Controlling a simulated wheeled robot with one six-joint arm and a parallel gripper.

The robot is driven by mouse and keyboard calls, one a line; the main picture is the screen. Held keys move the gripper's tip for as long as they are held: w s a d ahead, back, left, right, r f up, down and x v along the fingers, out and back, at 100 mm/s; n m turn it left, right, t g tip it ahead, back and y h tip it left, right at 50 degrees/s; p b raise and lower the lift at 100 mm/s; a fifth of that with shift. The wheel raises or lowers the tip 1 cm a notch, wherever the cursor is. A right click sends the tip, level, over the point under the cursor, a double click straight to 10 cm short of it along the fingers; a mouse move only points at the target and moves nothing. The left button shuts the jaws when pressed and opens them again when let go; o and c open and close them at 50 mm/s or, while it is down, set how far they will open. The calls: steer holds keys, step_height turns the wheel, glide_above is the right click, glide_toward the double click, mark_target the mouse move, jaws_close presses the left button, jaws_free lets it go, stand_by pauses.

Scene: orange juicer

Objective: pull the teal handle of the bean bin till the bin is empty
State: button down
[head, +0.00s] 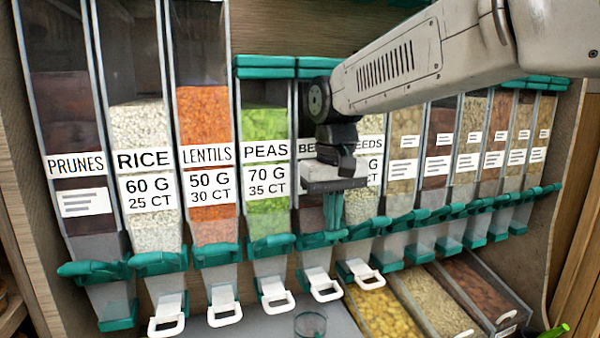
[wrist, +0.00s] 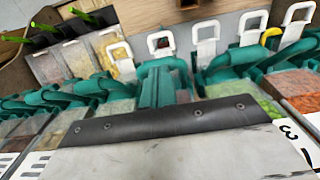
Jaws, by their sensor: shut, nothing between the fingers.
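The bean bin (head: 307,215), its label partly covered so that only "BE" shows, stands between the peas bin and the seeds bin. Dark contents show low in it; my gripper and arm hide part of its front. Its teal handle (head: 318,240) is at the bottom front, beside and just below my fingertips. My gripper (head: 334,212) is shut and empty, pointing down in front of the gap between the bean and seeds bins. In the wrist view the teal fingers (wrist: 164,82) are together, close to a curved teal handle; I cannot tell whether they touch.
The peas bin (head: 265,175) is at left and the seeds bin (head: 362,207) at right, with similar teal handles close by. White-handled spouts (head: 325,287) stick out below. A small glass (head: 310,325) stands beneath. Open trays (head: 385,315) of dry food lie at lower right.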

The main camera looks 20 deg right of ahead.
mark_target(333, 237)
steer(key=shift+s+f, duration=0.2)
steer(key=shift+f, duration=0.95)
steer(key=shift+s+f, duration=0.15)
steer(key=shift+f, duration=0.95)
steer(key=shift+r, duration=0.1)
steer(key=shift+w+r, duration=0.15)
steer(key=shift+r, duration=0.95)
steer(key=shift+w+r, duration=0.2)
steer(key=shift+r, duration=0.85)
steer(key=shift+w+r, duration=0.15)
steer(key=shift+r, duration=0.95)
steer(key=s+r, duration=0.4)
steer(key=r, duration=0.1)
